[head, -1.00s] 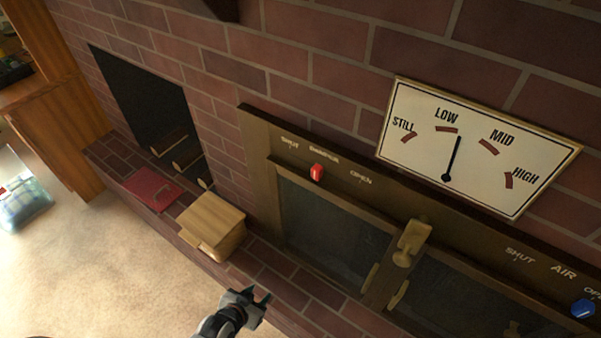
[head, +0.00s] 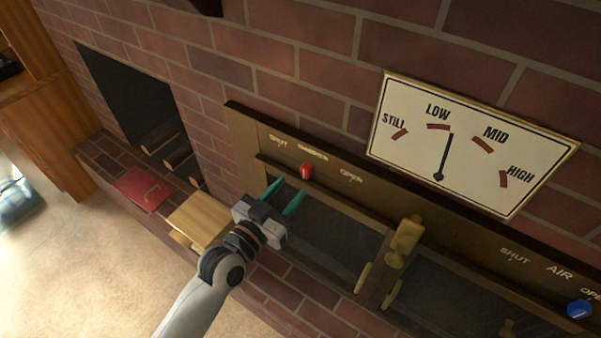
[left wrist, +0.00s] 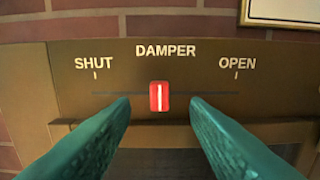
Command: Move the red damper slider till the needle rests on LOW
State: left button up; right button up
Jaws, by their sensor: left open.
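The red damper slider (head: 306,171) sits in its slot on the brown stove front, a little to the SHUT side of the middle between SHUT and OPEN. It also shows in the left wrist view (left wrist: 159,96). The dial (head: 470,158) has its needle (head: 445,156) pointing between LOW and MID, just right of the LOW mark. My left gripper (head: 290,187) is open, just in front of and below the slider. In the left wrist view its teal fingers lie on either side of the slider with gaps showing. My right gripper is not in view.
A blue air knob (head: 579,309) is at the lower right. A brass latch (head: 403,240) stands between the glass doors. A wooden box (head: 199,218) and a red lidded item (head: 143,188) sit on the brick hearth at left, by an opening with logs (head: 178,156).

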aim_at(303, 173)
pick_arm(q)
jog(key=x, duration=0.5)
jog(key=shift+w+d, duration=0.1)
jog(key=shift+w, duration=0.1)
grip_shut()
